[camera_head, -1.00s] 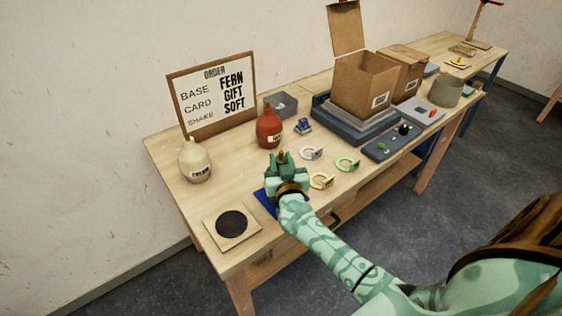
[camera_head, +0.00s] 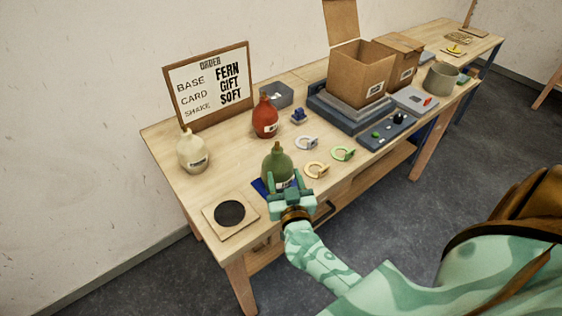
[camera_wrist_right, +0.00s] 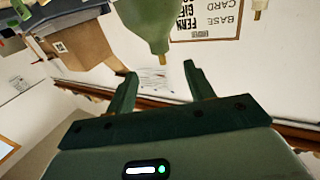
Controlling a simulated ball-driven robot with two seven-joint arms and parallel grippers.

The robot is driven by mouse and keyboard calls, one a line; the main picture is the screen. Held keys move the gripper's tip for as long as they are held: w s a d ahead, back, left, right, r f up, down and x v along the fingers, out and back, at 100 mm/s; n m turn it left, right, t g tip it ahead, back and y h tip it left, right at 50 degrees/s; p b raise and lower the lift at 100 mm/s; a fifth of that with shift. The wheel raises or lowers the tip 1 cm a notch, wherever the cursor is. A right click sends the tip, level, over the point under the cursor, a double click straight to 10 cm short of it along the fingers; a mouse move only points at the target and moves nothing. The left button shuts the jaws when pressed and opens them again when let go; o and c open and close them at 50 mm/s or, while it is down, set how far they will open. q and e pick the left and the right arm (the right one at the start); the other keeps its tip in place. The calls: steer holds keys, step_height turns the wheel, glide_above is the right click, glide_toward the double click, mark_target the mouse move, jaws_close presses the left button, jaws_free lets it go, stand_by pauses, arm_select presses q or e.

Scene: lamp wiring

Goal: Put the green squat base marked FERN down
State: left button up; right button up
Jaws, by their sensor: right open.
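The green squat base (camera_head: 277,163) stands upright at the blue mat (camera_head: 260,188) near the table's front edge; its foot and label are mostly hidden behind my gripper. My right gripper (camera_head: 284,183) is open, just in front of the base on the near side. In the right wrist view, the green base (camera_wrist_right: 150,25) is beyond the spread fingertips (camera_wrist_right: 160,76), with nothing between them. My left gripper is not in view.
A cream base (camera_head: 192,153) and a red base (camera_head: 265,118) stand behind. A board with a black disc (camera_head: 229,213) lies left. The order sign (camera_head: 208,88) stands at the back.

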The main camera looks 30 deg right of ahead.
steer(key=a+r+n+t+y, duration=0.35)
steer(key=a+n+y, duration=0.25)
steer(key=a+y, duration=0.3)
steer(key=s+a+f+n+g, duration=0.1)
steer(key=s+f+g, duration=0.35)
steer(key=f, duration=0.85)
steer(key=s+f+n+g, duration=0.1)
steer(key=s+f+g, duration=0.4)
steer(key=f, duration=0.7)
steer(key=s+d+f+g+b, duration=0.1)
steer(key=s+d+f+g, duration=0.1)
steer(key=s+f, duration=0.5)
steer(key=s+d+f+g+h+b, duration=0.1)
steer(key=s+f+g, duration=0.3)
steer(key=s+f, duration=0.4)
steer(key=s+d+f+g+h+b, duration=0.1)
steer(key=s+d+f+g, duration=0.2)
steer(key=s+f, duration=0.5)
steer(key=s, duration=1)
steer(key=shift+g+b, duration=0.3)
steer(key=shift+b, duration=0.1)
